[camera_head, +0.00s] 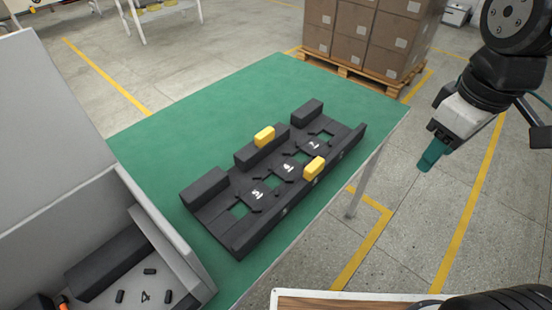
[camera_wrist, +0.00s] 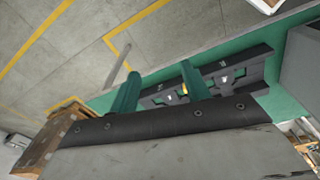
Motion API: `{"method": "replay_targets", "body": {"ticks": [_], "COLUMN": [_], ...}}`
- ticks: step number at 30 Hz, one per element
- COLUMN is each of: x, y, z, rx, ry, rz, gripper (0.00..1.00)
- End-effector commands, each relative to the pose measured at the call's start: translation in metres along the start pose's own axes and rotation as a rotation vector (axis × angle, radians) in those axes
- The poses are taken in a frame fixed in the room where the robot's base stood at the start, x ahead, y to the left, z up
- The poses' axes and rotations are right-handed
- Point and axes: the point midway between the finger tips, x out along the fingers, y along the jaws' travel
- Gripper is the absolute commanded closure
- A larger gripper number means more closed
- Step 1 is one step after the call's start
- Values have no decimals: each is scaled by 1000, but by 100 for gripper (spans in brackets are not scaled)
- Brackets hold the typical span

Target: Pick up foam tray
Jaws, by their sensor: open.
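The foam tray (camera_head: 229,226) is a long black tray with raised end blocks and several cut-outs. It lies on the green table top, set diagonally. Two yellow blocks (camera_head: 265,137) (camera_head: 314,168) sit on its long edges, and white numbers mark its middle. My gripper (camera_head: 432,156) has green fingers and hangs to the right of the table, apart from the tray and empty. In the wrist view my fingers (camera_wrist: 160,88) stand apart, and part of the tray (camera_wrist: 228,66) shows beyond them, partly hidden by the right finger.
The green table (camera_head: 150,135) has bare room around the tray's far side. A grey machine or bin (camera_head: 165,235) with black parts stands at the left edge. Stacked cartons (camera_head: 365,35) on a pallet stand behind the table. Open floor (camera_head: 400,240) lies to the right.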

Motion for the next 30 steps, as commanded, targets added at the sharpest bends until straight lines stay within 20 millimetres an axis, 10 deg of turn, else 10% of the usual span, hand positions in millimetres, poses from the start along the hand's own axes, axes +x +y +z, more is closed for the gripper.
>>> {"method": "replay_targets", "body": {"ticks": [9,15,30], "x": [82,134,193], "y": [-22,-53,-70], "z": [-128,-178,-192], "rx": [-1095,-1599,-1830], "ry": [-26,-18,-13], "rz": [-61,-87,-100], "gripper": [53,53,53]}}
